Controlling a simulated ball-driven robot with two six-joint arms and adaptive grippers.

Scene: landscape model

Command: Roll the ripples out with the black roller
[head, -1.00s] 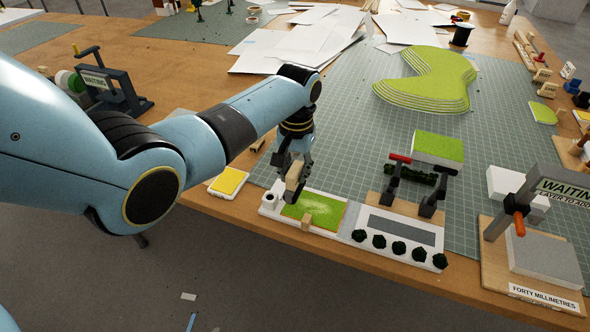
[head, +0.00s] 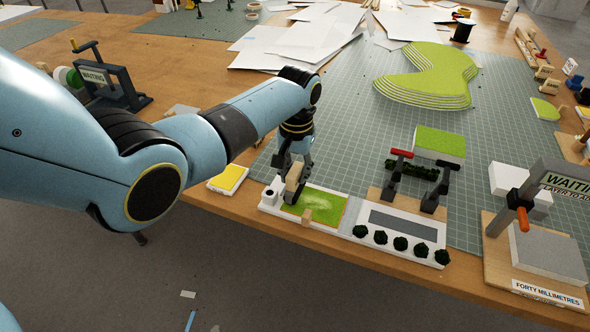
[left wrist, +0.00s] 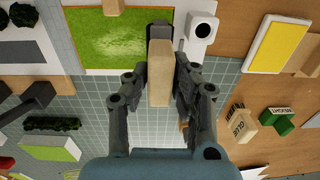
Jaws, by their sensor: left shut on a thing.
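My left gripper (head: 296,172) is shut on a pale wooden handle (left wrist: 160,72), which shows between the fingers in the left wrist view. A dark piece, apparently the black roller (left wrist: 159,31), is at the handle's far end, by the edge of the green sheet. The green sheet (head: 322,208) lies on a white base in the head view, with a paler, uneven patch in its middle; it also shows in the left wrist view (left wrist: 110,40). The roller is at the sheet's left end in the head view; I cannot tell whether it touches. My right gripper is not in view.
A small wooden block (head: 306,217) stands at the sheet's front edge. A white board with dark bushes (head: 400,243) is right of it. A yellow pad (head: 228,178) lies left.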

